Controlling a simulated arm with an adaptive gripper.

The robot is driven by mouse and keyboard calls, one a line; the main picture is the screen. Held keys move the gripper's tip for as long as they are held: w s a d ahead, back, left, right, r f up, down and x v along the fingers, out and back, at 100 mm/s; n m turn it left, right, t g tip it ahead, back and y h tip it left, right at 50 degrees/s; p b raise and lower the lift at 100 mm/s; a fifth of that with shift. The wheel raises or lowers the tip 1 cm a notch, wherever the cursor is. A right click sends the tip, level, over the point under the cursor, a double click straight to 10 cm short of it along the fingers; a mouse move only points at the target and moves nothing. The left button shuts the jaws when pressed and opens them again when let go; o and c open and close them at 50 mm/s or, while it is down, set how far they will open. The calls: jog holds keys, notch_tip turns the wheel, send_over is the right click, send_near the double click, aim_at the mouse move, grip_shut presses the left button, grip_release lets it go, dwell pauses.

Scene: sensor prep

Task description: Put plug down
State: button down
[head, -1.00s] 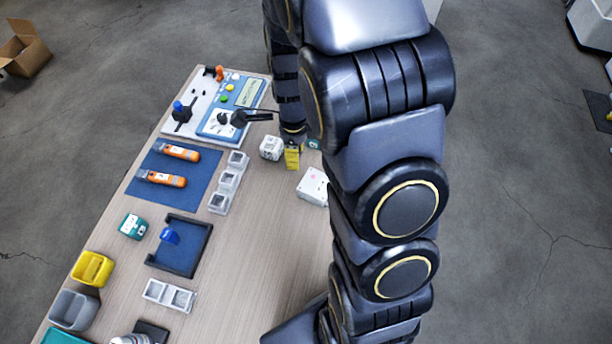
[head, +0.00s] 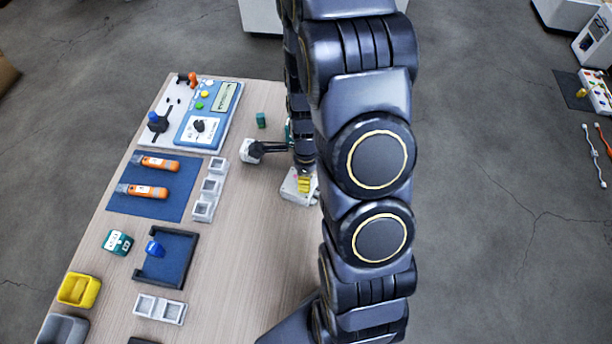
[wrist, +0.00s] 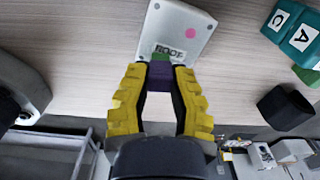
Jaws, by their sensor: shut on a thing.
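My gripper (wrist: 160,75) has yellow ridged fingers and is shut on a small purple piece (wrist: 159,74), apparently the plug. A green part (wrist: 176,59) shows at its far side; I cannot tell whether it belongs to the same piece. In the head view my gripper (head: 305,184) is over or beside the same white box (head: 288,190), at the table's right side. My arm hides part of the box, and the held piece is not clear there.
Teal lettered blocks (wrist: 292,32) and a dark cup-like thing (wrist: 286,107) are on the right in the wrist view. In the head view, a white cube (head: 247,151) and a small green block (head: 261,120) stand nearby.

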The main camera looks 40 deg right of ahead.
jog(key=shift+f, duration=0.2)
jog(key=c, duration=1.1)
grip_release()
jog(key=shift+r, duration=0.1)
notch_tip(320, 180, up, 11)
jog(key=s+a+r+n, duration=0.6)
jog(key=s+r+n, duration=0.1)
jog(key=n, duration=0.6)
jog(key=s+a+r+n+g, duration=0.1)
jog(key=s+a+r+n, duration=0.5)
jog(key=n, duration=0.8)
jog(key=shift+s+a+r+g, duration=0.2)
jog(key=shift+s+r+g, duration=0.15)
jog(key=shift+s, duration=0.7)
jog(key=o, duration=0.3)
jog(key=shift+a+f, duration=0.1)
